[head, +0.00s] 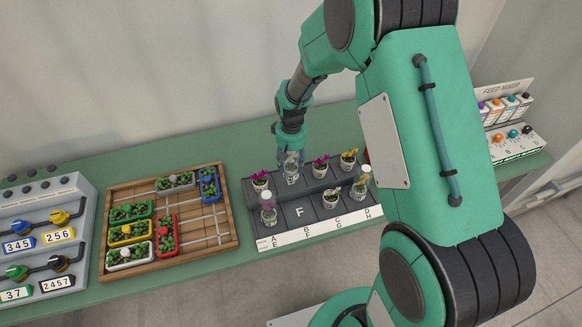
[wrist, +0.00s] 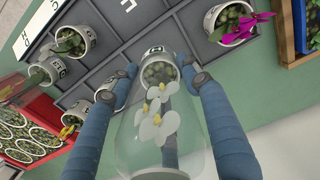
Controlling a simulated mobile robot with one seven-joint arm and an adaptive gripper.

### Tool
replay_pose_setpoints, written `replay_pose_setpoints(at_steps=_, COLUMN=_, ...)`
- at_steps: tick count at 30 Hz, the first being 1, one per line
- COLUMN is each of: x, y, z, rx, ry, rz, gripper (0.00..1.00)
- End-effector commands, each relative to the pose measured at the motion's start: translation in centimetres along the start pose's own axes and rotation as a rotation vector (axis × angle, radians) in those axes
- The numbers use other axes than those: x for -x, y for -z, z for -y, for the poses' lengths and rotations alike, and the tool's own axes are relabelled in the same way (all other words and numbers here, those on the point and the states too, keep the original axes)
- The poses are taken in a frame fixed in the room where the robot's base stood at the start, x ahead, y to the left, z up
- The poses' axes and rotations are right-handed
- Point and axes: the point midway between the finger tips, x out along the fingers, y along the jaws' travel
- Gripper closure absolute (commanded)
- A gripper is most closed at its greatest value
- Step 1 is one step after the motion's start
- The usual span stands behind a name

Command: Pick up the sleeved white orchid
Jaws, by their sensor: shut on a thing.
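The sleeved white orchid (wrist: 158,118) has white petals with yellow centres inside a clear cone sleeve, in a small pot with dark green filling. In the head view it (head: 291,174) is in the back row of the dark lettered tray (head: 318,210). My gripper (wrist: 160,80) has one blue finger on each side of it, shut on it. In the head view my gripper (head: 291,151) comes down over it from above and hides its top. I cannot tell whether the pot touches the tray floor.
Magenta orchids (head: 259,179) (head: 320,164) stand to either side, with a yellow one (head: 349,159) farther right. Left are a wooden planter board (head: 190,222) and a valve panel (head: 42,225); right is a feed mixer (head: 510,115).

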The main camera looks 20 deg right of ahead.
Motion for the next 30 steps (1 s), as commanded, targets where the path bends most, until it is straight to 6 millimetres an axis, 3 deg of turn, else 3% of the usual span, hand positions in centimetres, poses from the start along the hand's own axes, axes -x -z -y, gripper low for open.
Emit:
replay_pose_setpoints(at_steps=18, x=0.9, y=-11.4, z=1.8, rx=0.000, ry=0.001, rz=0.005, gripper=0.84)
replay_pose_setpoints(at_steps=24, x=1.1, y=-13.9, z=2.2, rx=0.000, ry=0.001, rz=0.005, gripper=0.84)
replay_pose_setpoints(at_steps=30, x=1.2, y=-15.2, z=2.4, rx=0.000, ry=0.001, rz=0.004, gripper=0.84)
